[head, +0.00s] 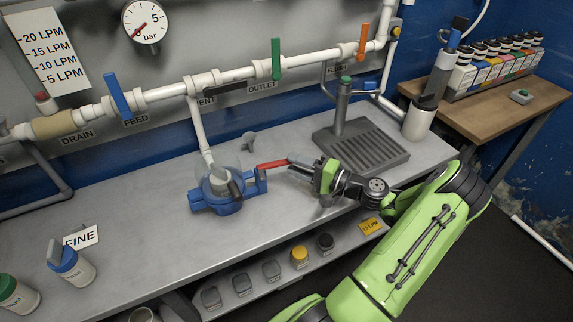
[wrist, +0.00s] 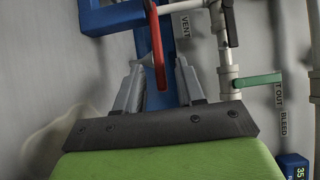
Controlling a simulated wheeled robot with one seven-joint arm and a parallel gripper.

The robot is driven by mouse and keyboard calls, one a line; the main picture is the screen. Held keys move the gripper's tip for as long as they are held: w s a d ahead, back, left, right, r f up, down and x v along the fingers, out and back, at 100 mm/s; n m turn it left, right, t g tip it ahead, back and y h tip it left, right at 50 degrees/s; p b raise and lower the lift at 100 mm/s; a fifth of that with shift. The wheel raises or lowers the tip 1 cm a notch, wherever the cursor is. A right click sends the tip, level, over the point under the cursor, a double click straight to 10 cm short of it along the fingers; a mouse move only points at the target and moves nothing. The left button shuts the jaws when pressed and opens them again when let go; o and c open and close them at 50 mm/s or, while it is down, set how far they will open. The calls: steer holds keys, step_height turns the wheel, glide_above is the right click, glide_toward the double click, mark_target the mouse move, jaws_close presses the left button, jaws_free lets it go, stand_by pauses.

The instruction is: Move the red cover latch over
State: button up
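The red cover latch (head: 271,165) is a short red handle on the right side of the blue cell unit (head: 222,205) on the grey bench. In the wrist view the latch (wrist: 156,50) hangs between the tips of my two fingers, with gaps on both sides. My gripper (head: 292,168) is at the right end of the latch in the head view. In the wrist view my gripper (wrist: 160,75) is open, and I see no finger pressing on the latch. A clear dome and a grey part sit on the blue unit.
White pipes with a blue feed handle (head: 118,96), a black vent handle (head: 225,87) and a green outlet handle (head: 276,58) run behind the bench. A drain tray with a tap (head: 362,148) stands right. A small grey piece (head: 249,139) lies behind the latch.

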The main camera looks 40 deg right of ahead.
steer(key=x, duration=0.3)
steer(key=shift+w, duration=0.2)
steer(key=shift+c, duration=0.3)
jaws_close()
